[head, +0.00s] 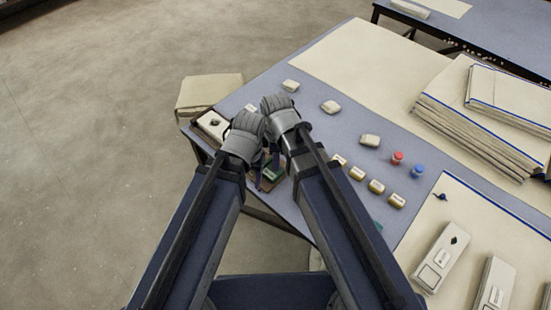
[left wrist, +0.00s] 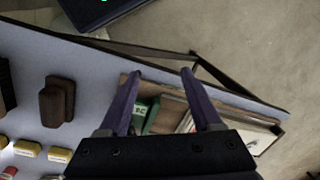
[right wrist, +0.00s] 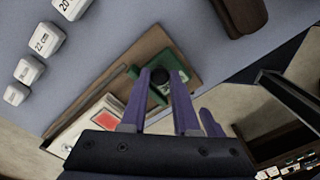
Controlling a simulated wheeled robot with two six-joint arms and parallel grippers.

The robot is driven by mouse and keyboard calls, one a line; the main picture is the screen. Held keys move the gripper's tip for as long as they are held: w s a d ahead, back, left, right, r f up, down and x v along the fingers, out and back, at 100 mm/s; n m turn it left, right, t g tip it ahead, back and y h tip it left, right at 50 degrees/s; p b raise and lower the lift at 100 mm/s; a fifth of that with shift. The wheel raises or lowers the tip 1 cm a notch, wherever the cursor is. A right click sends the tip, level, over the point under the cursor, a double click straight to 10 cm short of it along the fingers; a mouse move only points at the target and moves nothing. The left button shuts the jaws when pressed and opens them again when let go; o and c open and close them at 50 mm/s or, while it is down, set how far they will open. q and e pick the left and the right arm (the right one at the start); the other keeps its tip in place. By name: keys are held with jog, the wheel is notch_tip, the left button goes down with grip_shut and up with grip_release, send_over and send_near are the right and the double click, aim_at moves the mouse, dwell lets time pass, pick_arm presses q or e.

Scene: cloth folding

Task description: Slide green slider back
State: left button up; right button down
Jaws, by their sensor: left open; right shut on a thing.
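The green slider (right wrist: 178,62) sits on a brown wooden board (right wrist: 143,52) with a dark round knob (right wrist: 158,76) on top. My right gripper (right wrist: 160,74) is shut on this knob, its purple fingers on either side of it. In the left wrist view the green slider (left wrist: 151,116) shows partly between the fingers of my left gripper (left wrist: 160,73), which is open and apart from it. In the head view the green slider (head: 272,175) is a small patch beneath the two grippers, mostly hidden by my arms. Whitish and red pieces (right wrist: 100,117) lie on the same board.
The board lies near the table's edge, with floor beyond. Brown blocks (left wrist: 57,101) and small labelled weights (right wrist: 47,40) stand nearby. Red (head: 397,158) and blue (head: 418,170) items and stacked cloths (head: 475,130) are to the right. A tan box (head: 208,92) is beyond the edge.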

jog(key=c, duration=0.7)
grip_release()
jog(key=shift+s+d, duration=0.2)
jog(key=shift+o, duration=0.2)
notch_tip(320, 180, up, 8)
jog(key=p, duration=0.8)
jog(key=shift+f, duration=0.1)
